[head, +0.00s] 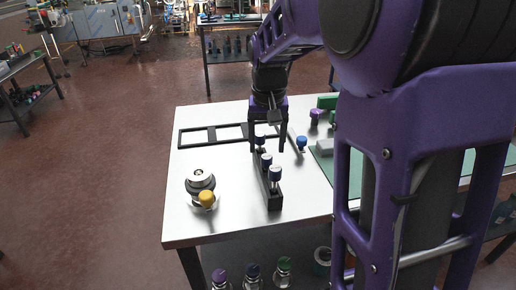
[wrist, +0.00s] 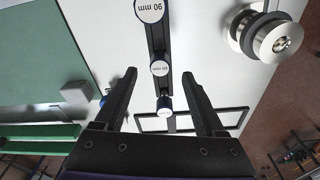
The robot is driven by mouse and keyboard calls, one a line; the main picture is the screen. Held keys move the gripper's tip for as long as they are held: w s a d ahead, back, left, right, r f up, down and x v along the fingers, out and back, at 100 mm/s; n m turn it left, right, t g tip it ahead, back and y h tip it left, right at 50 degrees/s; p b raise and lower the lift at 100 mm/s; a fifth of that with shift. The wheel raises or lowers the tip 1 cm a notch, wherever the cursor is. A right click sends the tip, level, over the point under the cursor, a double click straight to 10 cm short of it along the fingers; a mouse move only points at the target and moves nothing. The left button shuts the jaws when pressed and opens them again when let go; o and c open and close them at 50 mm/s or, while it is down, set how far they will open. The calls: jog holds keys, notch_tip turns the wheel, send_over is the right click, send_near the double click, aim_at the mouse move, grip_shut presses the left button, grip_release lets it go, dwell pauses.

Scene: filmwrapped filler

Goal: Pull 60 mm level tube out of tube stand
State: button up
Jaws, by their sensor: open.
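The tube stand (head: 273,200) is a narrow black bar on the white table, with three dark-blue tubes with white tops standing in a row. In the wrist view the middle one, the 60 mm level tube (wrist: 160,68), is upright in the stand; it also shows in the head view (head: 266,159). The tube labelled 90 mm (wrist: 149,10) stands at one end. A third tube (wrist: 164,103) stands at the other end, its label unclear. My gripper (wrist: 159,74) is open and empty above the stand, its fingertips appearing either side of the 60 mm tube. I cannot tell the height gap.
A metal fixture with a yellow knob (head: 206,199) stands left of the stand. A flat black frame (head: 214,134) lies behind. A blue-topped item (head: 302,142), a grey block (head: 325,147) and a green mat (head: 320,165) are to the right. Front-left tabletop is clear.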

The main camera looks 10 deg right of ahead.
aim_at(266, 157)
jog(key=shift+w+f+b, duration=0.15)
jog(key=shift+f+b, duration=0.05)
jog(key=shift+f, duration=1.1)
jog(key=shift+w+f+b, duration=0.15)
jog(key=shift+f, duration=1.1)
grip_shut()
